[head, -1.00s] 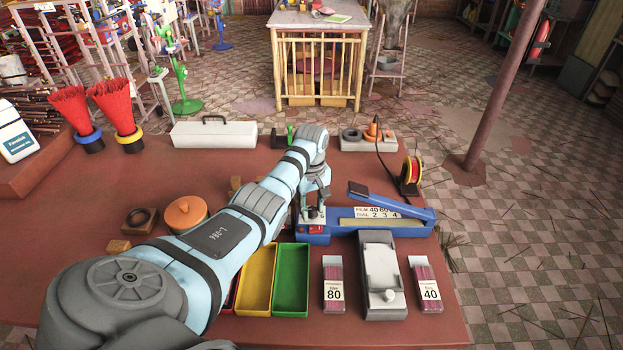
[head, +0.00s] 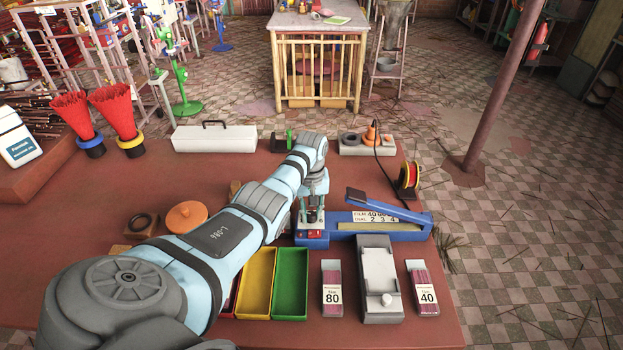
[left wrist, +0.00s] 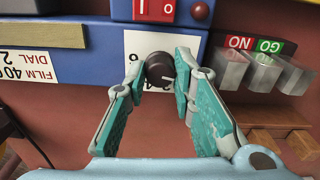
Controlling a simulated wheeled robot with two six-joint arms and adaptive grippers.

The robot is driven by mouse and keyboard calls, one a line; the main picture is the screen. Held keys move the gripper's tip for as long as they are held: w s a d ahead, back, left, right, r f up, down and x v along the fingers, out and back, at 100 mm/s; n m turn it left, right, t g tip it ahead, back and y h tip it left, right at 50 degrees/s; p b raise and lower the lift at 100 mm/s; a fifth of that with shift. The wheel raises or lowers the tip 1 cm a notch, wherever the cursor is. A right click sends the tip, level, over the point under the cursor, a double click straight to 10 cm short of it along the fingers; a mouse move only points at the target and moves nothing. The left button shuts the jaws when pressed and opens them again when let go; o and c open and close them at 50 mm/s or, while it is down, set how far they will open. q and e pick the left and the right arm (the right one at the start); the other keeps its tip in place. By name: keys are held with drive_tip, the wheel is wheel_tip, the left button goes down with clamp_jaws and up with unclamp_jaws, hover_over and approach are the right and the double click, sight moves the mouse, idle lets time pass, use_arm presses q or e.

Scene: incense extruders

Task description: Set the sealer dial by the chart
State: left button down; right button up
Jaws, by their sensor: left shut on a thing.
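The blue sealer (head: 400,235) stands at the right of the table, with its lever arm raised. Its chart (head: 377,217) has a FILM row above a DIAL row reading 2, 3, 4. In the left wrist view the dark round dial (left wrist: 158,68) sits on a white number plate (left wrist: 135,42) on the sealer's front. A pale mark shows on the dial's right side. My left gripper (head: 312,218) is at the sealer's left end. In the left wrist view its teal fingers (left wrist: 158,76) are shut on the dial and hide part of the numbers.
A red switch plate (left wrist: 154,10) is beside the dial. Yellow and green trays (head: 291,282), an 80 pack (head: 332,288), a grey device (head: 379,280) and a 40 pack (head: 424,288) line the front.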

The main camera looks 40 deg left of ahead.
use_arm(q)
drive_tip(key=m+p, duration=0.1)
drive_tip(key=m, duration=0.4)
drive_tip(key=shift+s+m, duration=0.1)
drive_tip(key=shift+m, duration=0.2)
drive_tip(key=m, duration=0.6)
drive_tip(key=shift+f+p, duration=0.1)
drive_tip(key=shift+p, duration=0.2)
drive_tip(key=c, duration=1.6)
unclamp_jaws()
drive_tip(key=shift+o, duration=1.2)
drive_tip(key=shift+w, duration=0.2)
